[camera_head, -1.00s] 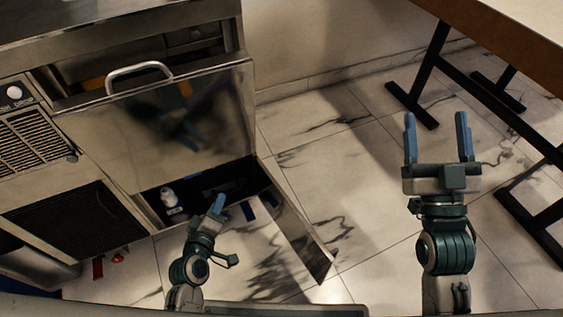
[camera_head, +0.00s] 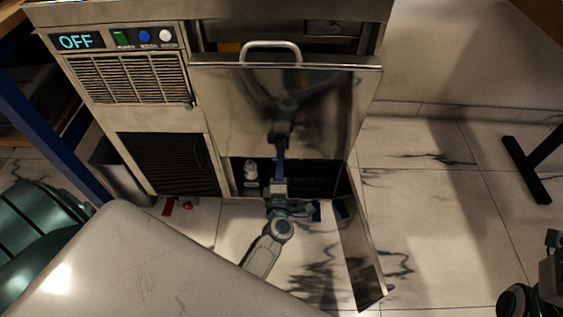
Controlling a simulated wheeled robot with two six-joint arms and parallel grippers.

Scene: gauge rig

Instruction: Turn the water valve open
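No part in view can be surely told as the water valve. Small red pieces (camera_head: 168,206) lie low beside the machine's left foot, too small to make out. A white bottle-like part (camera_head: 251,170) stands inside the dark lower opening of the steel machine (camera_head: 194,125). My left gripper (camera_head: 279,168) reaches up from below in front of this opening, right of the white part and apart from it in the picture. Its blue fingers are seen edge-on, so their gap does not show. Of my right arm only a dark link shows at the lower right corner; its fingers are out of view.
The machine's display (camera_head: 76,41) reads OFF, beside green, blue and white buttons. A steel panel with a handle (camera_head: 270,46) is above the opening. A low steel flap (camera_head: 362,255) juts out on the right. A grey bin (camera_head: 122,172) stands left. Tiled floor (camera_head: 440,215) at right is clear.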

